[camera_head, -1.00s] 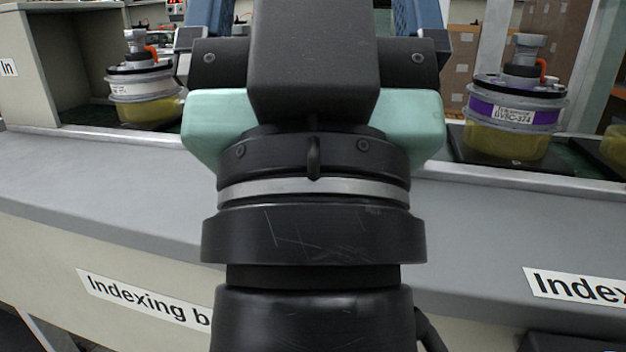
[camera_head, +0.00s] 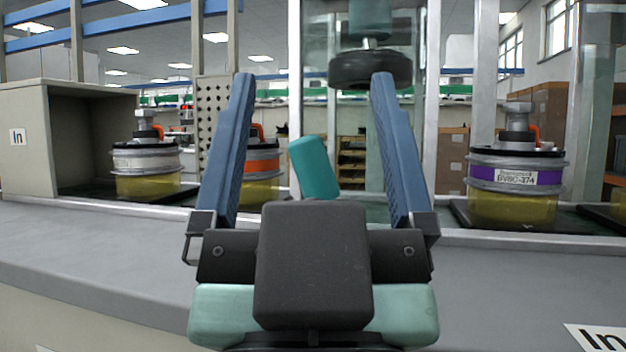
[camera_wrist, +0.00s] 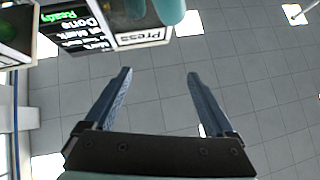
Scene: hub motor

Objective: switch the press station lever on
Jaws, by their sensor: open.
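A teal lever handle (camera_head: 313,168), taken to be the press station lever, stands beyond my gripper (camera_head: 312,82). It leans slightly left at the top, and its base is hidden behind my gripper body. My gripper is open and empty, its two blue fingers pointing up and framing the handle in the head view. In the wrist view, my open gripper (camera_wrist: 160,75) lies below a teal rounded part (camera_wrist: 168,10), probably the same handle. That part covers some of the Press label (camera_wrist: 140,38). I see no contact between fingers and handle.
A dark round press head (camera_head: 370,68) hangs behind the right finger. Hub motors on yellow bases stand left (camera_head: 146,160), behind the left finger (camera_head: 262,165) and right (camera_head: 515,180). A beige housing (camera_head: 30,140) is at left. A dark display (camera_wrist: 75,28) reads Ready and Done.

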